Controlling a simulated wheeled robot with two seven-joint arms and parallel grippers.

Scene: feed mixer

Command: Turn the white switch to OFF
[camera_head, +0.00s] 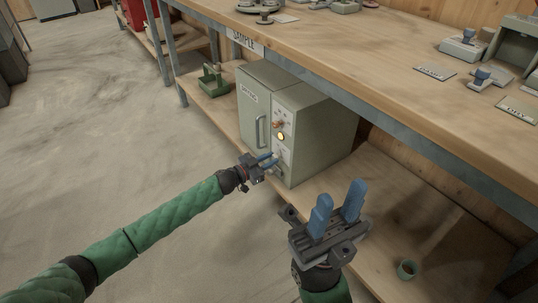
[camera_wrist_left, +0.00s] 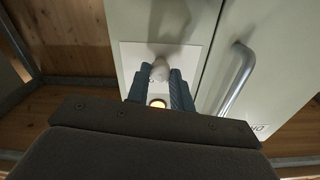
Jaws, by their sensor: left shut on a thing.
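A grey-green cabinet machine (camera_head: 325,122) stands on the lower shelf, with a pale control panel (camera_head: 281,112) on its front. The panel carries an orange-red knob (camera_head: 278,124) and a glowing yellow lamp (camera_head: 281,136). My left gripper (camera_head: 270,162) is at the panel's lower part, its blue fingers closed on the white switch (camera_wrist_left: 160,70). In the left wrist view the lit lamp (camera_wrist_left: 157,102) shows between the fingers. The fingers hide part of the switch, and I cannot read its setting. My right gripper (camera_head: 338,206) is open and empty, in front of the shelf.
The cabinet door has a vertical handle (camera_head: 261,131), close to my left gripper. The wooden workbench (camera_head: 350,50) overhangs the machine. A green carrier (camera_head: 212,80) stands on the shelf to the left. The floor at left is clear.

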